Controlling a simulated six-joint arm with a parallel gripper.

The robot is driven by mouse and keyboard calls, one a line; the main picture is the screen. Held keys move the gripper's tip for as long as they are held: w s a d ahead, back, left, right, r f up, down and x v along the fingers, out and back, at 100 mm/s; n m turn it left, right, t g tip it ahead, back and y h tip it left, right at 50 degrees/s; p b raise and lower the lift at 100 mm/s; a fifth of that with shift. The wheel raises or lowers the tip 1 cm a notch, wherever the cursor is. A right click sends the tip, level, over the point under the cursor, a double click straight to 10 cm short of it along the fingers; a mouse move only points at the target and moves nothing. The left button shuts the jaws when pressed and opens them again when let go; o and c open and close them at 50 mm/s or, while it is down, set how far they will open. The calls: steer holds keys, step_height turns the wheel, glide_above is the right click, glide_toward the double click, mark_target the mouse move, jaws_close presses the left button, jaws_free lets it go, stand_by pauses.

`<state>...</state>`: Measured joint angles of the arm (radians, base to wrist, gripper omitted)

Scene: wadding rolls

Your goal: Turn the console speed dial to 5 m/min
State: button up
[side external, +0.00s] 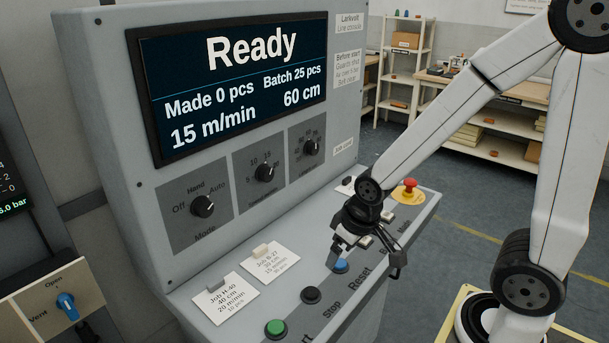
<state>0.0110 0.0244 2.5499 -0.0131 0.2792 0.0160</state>
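The speed dial (265,173) is the middle of three black knobs on the grey console's sloping face. Its scale shows 5, 10 and 15, and its white mark points up and right, towards the 15 side. The console screen (238,85) reads "Ready", "15 m/min", "60 cm", "Made 0 pcs" and "Batch 25 pcs". My gripper (367,257) is low over the console's front shelf, right of and below the dial, well apart from it. Its fingers look spread, with nothing seen between them. One finger is close to the blue Reset button (341,266); I cannot tell if they touch.
The Mode dial (203,206) is to the left and another dial (311,147) to the right. The shelf bears two job cards (225,298), a green button (276,327), a black Stop button (311,295) and a red emergency button (410,186). Space before the dials is clear.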

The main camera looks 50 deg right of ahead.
steer(key=w+d+m+t, duration=0.1)
steer(key=w+d+t, duration=0.3)
steer(key=w, duration=0.6)
steer(key=m+t+y, duration=0.1)
steer(key=m+t, duration=0.1)
steer(key=t, duration=0.9)
glide_toward(270, 175)
steer(key=shift+w+r, duration=0.2)
steer(key=shift+w, duration=0.65)
steer(key=shift+w, duration=0.15)
steer(key=shift+w+a, duration=0.15)
steer(key=shift+w, duration=1.7)
steer(key=shift+w+a, duration=0.15)
steer(key=shift+w, duration=1.75)
jaws_close()
